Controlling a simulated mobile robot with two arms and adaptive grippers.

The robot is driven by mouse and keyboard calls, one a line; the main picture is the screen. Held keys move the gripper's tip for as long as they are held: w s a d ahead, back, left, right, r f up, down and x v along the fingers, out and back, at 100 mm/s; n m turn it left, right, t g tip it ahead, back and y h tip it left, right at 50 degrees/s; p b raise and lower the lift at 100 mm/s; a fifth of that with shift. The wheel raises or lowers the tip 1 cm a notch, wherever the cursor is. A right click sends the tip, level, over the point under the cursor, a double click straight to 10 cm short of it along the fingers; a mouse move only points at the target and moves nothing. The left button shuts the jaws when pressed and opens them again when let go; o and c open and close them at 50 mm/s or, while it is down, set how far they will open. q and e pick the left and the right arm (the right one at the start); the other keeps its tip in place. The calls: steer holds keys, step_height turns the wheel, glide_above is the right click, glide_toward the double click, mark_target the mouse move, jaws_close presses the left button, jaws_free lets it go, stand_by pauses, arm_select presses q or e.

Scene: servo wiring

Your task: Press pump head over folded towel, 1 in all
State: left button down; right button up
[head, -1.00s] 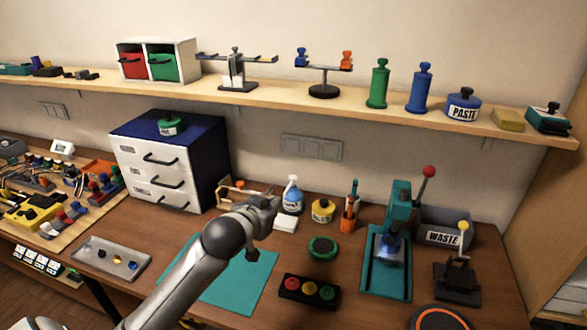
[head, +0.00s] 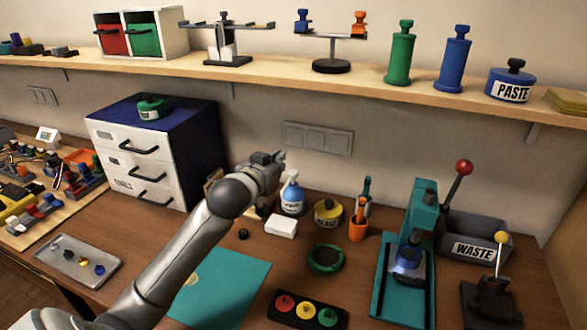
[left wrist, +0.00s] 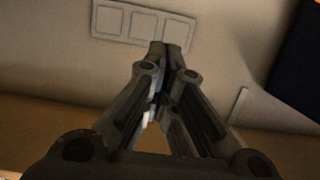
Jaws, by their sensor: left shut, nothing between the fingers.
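A blue pump bottle (head: 292,199) with a white pump head (head: 292,174) stands upright at the back of the bench. A small white block, which looks like the folded towel (head: 281,226), lies just in front of it. My left gripper (head: 281,157) is shut and empty, just above and left of the pump head in the head view; I cannot tell whether they touch. In the left wrist view its closed fingertips (left wrist: 171,48) point toward the wall, and the bottle cannot be made out there. My right gripper is not in view.
A drawer cabinet (head: 140,165) is at left. A teal press (head: 405,262) is at right. A long shelf (head: 290,82) runs overhead. A teal mat (head: 225,285) lies in front.

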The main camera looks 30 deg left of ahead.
arm_select(q)
steer(key=shift+s+r, duration=0.15)
steer(key=shift+s, duration=0.05)
steer(key=p, duration=0.2)
glide_above(292, 177)
step_height(292, 177, down, 2)
steer(key=shift+f, duration=0.2)
step_height(292, 177, down, 3)
steer(key=shift+r, duration=0.1)
steer(key=shift+f+p, duration=0.35)
steer(key=shift+f, duration=0.35)
